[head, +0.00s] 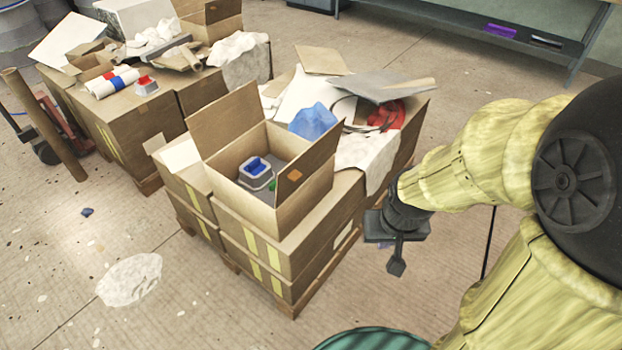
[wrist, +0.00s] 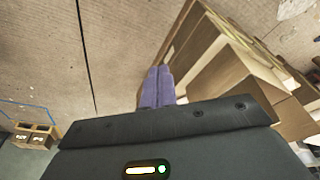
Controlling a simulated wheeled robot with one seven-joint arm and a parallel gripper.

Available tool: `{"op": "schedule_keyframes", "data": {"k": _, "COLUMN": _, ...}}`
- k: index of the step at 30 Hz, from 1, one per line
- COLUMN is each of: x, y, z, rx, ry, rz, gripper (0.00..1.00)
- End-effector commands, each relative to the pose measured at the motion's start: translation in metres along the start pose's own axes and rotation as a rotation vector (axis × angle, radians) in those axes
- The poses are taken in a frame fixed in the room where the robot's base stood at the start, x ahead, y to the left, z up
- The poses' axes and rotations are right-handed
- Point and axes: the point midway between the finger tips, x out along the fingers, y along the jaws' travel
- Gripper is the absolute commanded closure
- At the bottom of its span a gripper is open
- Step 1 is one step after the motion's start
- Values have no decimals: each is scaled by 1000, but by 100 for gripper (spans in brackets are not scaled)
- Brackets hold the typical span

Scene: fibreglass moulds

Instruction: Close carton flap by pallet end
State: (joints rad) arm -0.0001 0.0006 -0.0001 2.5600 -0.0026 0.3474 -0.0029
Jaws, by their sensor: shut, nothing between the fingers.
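An open carton (head: 232,192) sits on top of stacked cartons at the near end of the middle pallet (head: 292,306). One wide flap (head: 220,120) stands up at its back left side. Another flap (head: 312,158) stands up on its right side, towards my arm. Inside the carton are a grey-and-blue part (head: 256,170) and other items, partly hidden by the walls. My gripper (head: 396,267) hangs to the right of the pallet, apart from the carton. In the wrist view its purple fingers (wrist: 157,88) are shut together and empty, with carton sides (wrist: 225,68) to their right.
Crumpled sheets, cardboard and a blue film (head: 314,121) cover the pallet's far part. A second loaded pallet (head: 130,122) stands behind to the left. A bench (head: 480,22) runs along the back. Floor right of the middle pallet is clear; a white patch (head: 130,279) lies at left.

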Motion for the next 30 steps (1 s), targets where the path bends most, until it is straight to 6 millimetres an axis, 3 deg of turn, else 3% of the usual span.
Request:
{"op": "schedule_keyframes", "data": {"k": 4, "x": -1, "y": 7, "z": -14, "rx": -105, "ry": 37, "rz": 23, "gripper": 100}}
{"op": "schedule_keyframes", "data": {"k": 8, "x": -2, "y": 21, "z": -44, "rx": -372, "ry": 120, "rz": 72, "gripper": 100}}
{"op": "schedule_keyframes", "data": {"k": 13, "x": -2, "y": 25, "z": -96, "rx": -907, "ry": 278, "rz": 138, "gripper": 100}}
{"op": "schedule_keyframes", "data": {"k": 18, "x": -3, "y": 4, "z": -130, "rx": -1462, "ry": 462, "rz": 160, "gripper": 100}}
{"op": "schedule_keyframes", "data": {"k": 24, "x": -7, "y": -36, "z": -134, "rx": -2020, "ry": 734, "rz": 122, "gripper": 100}}
{"op": "schedule_keyframes", "data": {"k": 30, "x": -11, "y": -57, "z": -123, "rx": -2252, "ry": 911, "rz": 89, "gripper": 100}}
